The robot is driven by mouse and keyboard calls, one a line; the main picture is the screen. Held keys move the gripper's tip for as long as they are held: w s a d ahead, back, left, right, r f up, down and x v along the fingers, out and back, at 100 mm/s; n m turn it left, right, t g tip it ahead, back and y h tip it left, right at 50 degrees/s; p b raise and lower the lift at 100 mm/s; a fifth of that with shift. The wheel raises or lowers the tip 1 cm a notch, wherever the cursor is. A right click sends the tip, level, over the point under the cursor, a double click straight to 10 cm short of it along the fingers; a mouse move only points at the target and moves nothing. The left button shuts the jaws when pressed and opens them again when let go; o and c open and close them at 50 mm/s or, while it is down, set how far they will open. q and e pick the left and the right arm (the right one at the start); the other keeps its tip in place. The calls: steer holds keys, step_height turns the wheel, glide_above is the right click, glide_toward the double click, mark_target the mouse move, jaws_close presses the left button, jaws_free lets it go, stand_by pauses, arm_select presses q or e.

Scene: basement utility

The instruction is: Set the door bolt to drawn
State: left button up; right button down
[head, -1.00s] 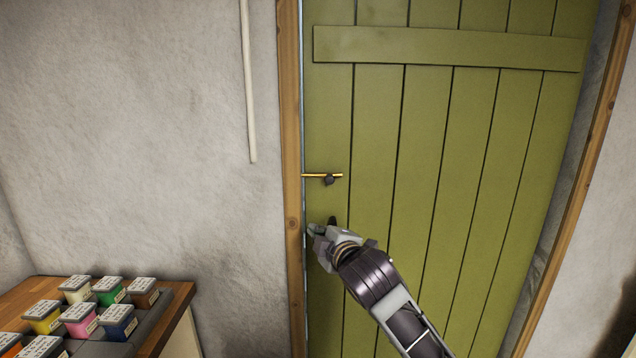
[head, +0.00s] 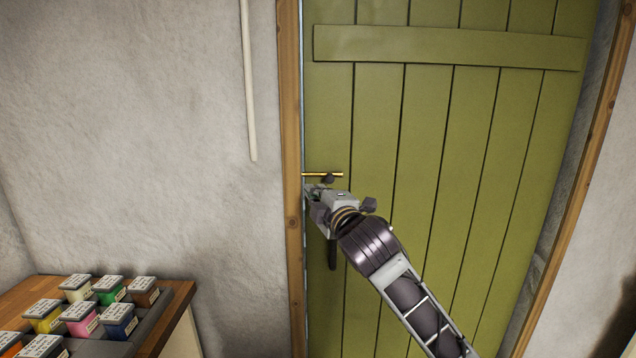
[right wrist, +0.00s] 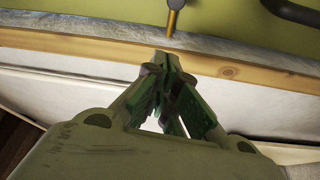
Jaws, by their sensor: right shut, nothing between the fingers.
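The door bolt (head: 322,174) is a thin brass rod with a dark knob, lying level at the left edge of the green door (head: 430,150). Its left end reaches the wooden frame post. My right gripper (head: 312,190) is just below the bolt, close to the door edge, shut and empty. In the right wrist view, the shut fingers (right wrist: 165,62) point toward the door frame, and a brass and dark piece of the bolt (right wrist: 171,20) shows a little beyond their tips, apart from them. My left gripper is not in view.
A dark door handle (head: 332,255) is below my right gripper, partly hidden by it. The wooden frame post (head: 291,220) stands left of the door. A table (head: 185,300) with several coloured tubs is at the lower left. The wall between is clear.

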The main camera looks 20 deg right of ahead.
steer(key=shift+w, duration=0.1)
glide_toward(300, 174)
steer(key=shift+w, duration=1.15)
steer(key=shift+w+a+r+p, duration=0.1)
steer(key=shift+w+a+p, duration=0.05)
steer(key=shift+w, duration=0.55)
steer(key=shift+w+a+r+p, duration=0.1)
steer(key=shift+w+a+p, duration=0.1)
steer(key=shift+w, duration=1.25)
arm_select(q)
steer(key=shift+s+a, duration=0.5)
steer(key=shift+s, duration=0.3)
arm_select(e)
steer(key=shift+s+d+f, duration=0.1)
steer(key=shift+s+d, duration=0.1)
steer(key=shift+d, duration=0.4)
steer(key=shift+s+d+f, duration=0.1)
steer(key=shift+s+d, duration=0.05)
steer(key=shift+d, duration=0.5)
steer(key=shift+s+d+f, duration=0.1)
steer(key=shift+s+d, duration=0.1)
steer(key=shift+d, duration=0.4)
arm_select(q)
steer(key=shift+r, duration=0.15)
arm_select(e)
steer(key=shift+w, duration=0.15)
